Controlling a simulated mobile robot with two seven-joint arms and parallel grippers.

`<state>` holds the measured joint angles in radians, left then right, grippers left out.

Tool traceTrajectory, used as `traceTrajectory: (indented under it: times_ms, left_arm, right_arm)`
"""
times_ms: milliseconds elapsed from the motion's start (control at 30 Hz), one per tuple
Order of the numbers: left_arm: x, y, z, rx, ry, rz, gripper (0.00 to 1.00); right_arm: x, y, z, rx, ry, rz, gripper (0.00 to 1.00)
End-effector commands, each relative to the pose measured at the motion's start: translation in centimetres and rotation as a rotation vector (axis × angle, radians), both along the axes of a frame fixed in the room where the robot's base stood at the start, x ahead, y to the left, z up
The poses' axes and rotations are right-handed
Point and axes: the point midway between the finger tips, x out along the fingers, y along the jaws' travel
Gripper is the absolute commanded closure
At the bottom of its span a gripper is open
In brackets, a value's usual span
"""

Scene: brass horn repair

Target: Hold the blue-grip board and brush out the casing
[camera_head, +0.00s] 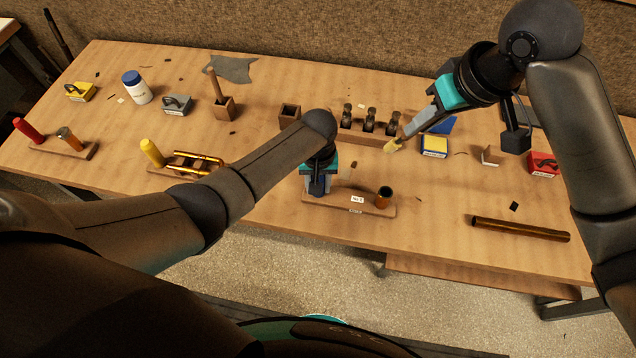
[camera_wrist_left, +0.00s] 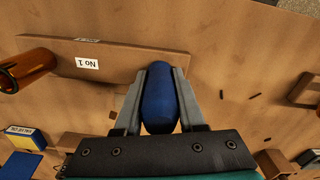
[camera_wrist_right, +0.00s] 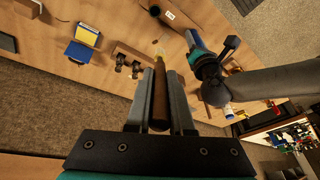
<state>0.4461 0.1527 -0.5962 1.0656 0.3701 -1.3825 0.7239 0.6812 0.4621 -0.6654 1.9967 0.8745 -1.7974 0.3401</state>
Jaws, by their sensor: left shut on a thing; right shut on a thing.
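The blue-grip board (camera_head: 340,205) lies on the bench with a "No 1" label. My left gripper (camera_head: 317,186) is shut on its blue grip (camera_wrist_left: 159,98). The brass casing (camera_head: 384,198) stands upright at the board's right end, dark opening upward; it also shows in the left wrist view (camera_wrist_left: 24,70). My right gripper (camera_head: 411,127) is shut on a brush (camera_wrist_right: 159,95) with a brown handle and pale yellow tip. The brush tip is in the air, above and behind the casing and apart from it. The casing's inside is too dark to judge.
A wooden rack (camera_head: 352,134) with several dark pieces stands behind the board. A yellow-and-white box (camera_head: 433,148) and a red box (camera_head: 543,163) are to the right. A long brass tube (camera_head: 520,229) lies front right. The yellow-grip board (camera_head: 155,153) is left.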

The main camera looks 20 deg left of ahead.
Motion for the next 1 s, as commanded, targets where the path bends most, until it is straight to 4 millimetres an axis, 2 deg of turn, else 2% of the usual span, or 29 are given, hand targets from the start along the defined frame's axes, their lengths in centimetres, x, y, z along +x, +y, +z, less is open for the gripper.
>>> traceTrajectory:
  times_ms: [33,300,833,1000]
  left_arm:
    - [0.0,0.0,0.0,0.0,0.0,0.0,0.72]
    - [0.0,0.0,0.0,0.001,0.0,0.0,1.0]
    - [0.0,0.1,0.0,0.001,0.001,0.001,1.0]
    - [0.0,0.1,0.0,0.001,0.001,0.0,1.0]
  right_arm:
    - [0.0,0.0,0.0,0.0,0.0,0.0,1.0]
    - [0.0,0.0,0.0,0.0,0.0,0.0,1.0]
    - [0.0,0.0,0.0,-0.001,0.002,0.0,1.0]
    - [0.2,0.6,-1.2,-0.037,0.048,0.007,1.0]
